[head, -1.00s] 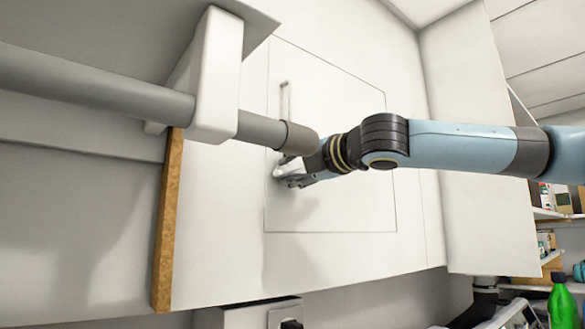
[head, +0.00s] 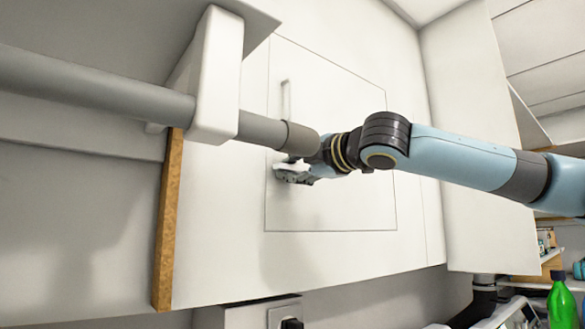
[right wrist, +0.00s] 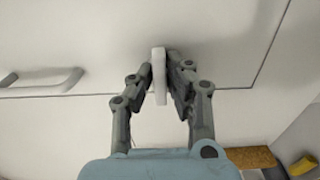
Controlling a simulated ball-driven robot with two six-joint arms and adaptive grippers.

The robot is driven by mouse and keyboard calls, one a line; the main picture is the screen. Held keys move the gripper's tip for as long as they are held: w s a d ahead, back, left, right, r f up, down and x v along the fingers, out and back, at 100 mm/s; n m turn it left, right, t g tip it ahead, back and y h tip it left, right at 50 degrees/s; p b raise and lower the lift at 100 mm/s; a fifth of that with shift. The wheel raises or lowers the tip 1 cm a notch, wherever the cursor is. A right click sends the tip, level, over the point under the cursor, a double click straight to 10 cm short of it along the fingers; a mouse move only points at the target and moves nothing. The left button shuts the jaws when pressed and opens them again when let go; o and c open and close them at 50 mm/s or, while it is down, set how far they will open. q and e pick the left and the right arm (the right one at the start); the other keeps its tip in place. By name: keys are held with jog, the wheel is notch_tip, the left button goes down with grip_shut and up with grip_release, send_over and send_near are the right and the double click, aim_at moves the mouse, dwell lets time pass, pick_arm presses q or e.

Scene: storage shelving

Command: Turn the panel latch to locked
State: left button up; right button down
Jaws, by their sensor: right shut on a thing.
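The panel latch is a small white bar on the pale panel (head: 350,205). It shows between the fingertips in the right wrist view (right wrist: 158,72), its long side running roughly up and down there. My right gripper (head: 292,172) is at the panel's left part, below the slim upright handle (head: 286,100). In the right wrist view my right gripper (right wrist: 162,85) has its two fingers on either side of the latch, shut on it. In the head view the fingers and a grey bar end hide part of the latch. My left gripper is not in view.
A thick grey bar (head: 85,85) with a white bracket (head: 217,80) crosses in front of the panel's left side, close to my right wrist. A wooden edge (head: 167,220) stands at left. A green bottle (head: 562,303) is at lower right. Below the panel is a socket (head: 285,315).

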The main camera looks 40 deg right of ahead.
jog(key=c, duration=1.3)
grip_release()
jog(key=shift+c, duration=0.2)
